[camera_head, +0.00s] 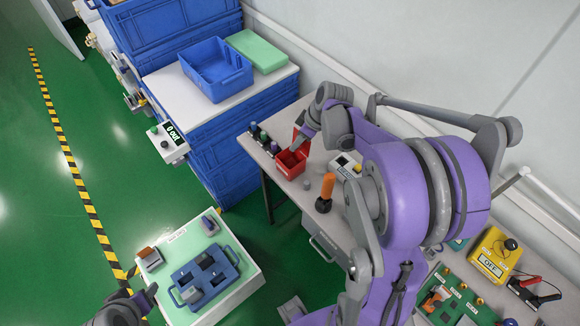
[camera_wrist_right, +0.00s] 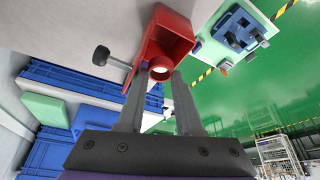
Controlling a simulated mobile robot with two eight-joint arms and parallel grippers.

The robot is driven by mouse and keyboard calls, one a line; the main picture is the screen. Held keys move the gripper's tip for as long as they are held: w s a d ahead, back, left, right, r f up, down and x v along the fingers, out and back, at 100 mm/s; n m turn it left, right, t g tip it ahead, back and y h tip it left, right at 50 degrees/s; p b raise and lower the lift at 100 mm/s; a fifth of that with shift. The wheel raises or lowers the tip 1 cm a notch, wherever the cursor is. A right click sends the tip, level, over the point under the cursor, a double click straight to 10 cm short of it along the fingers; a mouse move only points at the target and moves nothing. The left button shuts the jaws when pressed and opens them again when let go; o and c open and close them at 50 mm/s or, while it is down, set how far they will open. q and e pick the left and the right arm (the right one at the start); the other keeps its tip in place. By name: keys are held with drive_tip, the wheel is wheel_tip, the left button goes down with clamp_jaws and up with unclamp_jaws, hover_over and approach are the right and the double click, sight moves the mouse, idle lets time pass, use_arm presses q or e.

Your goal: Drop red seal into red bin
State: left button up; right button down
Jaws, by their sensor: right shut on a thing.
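The red bin (camera_head: 289,165) is a small open box on the grey workbench; it also shows in the right wrist view (camera_wrist_right: 178,42), just beyond my fingertips. My right gripper (camera_head: 297,145) reaches down at the bin from behind. In the right wrist view its two fingers (camera_wrist_right: 161,72) are shut on a small round reddish piece with a pale centre, the red seal (camera_wrist_right: 160,70), which appears against the bin's opening. Whether it touches the bin I cannot tell. The seal is not distinguishable in the head view. My left gripper (camera_head: 140,303) is partly visible at lower left, its jaws unclear.
A row of dark knobbed pieces (camera_head: 264,138) stands left of the bin. An orange-handled tool (camera_head: 327,190) stands to its right. A blue tray (camera_head: 205,277) lies on a pale green-topped table at lower left. A yellow tester (camera_head: 494,254) is at far right.

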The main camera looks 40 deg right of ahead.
drive_tip(key=shift+w, duration=0.1)
drive_tip(key=shift+c, duration=2.4)
unclamp_jaws()
drive_tip(key=v, duration=1)
drive_tip(key=shift+r+p, duration=0.35)
drive_tip(key=shift+p, duration=0.1)
drive_tip(key=s+a+f+m+h, duration=0.1)
drive_tip(key=s+a+f+m, duration=0.1)
drive_tip(key=s+a, duration=0.4)
drive_tip(key=s+a+f+m+t+h, duration=0.1)
drive_tip(key=s+a+f+m, duration=0.2)
drive_tip(key=a, duration=1)
drive_tip(key=s, duration=0.3)
drive_tip(key=shift+f+t, duration=0.2)
drive_tip(key=shift+t, duration=0.1)
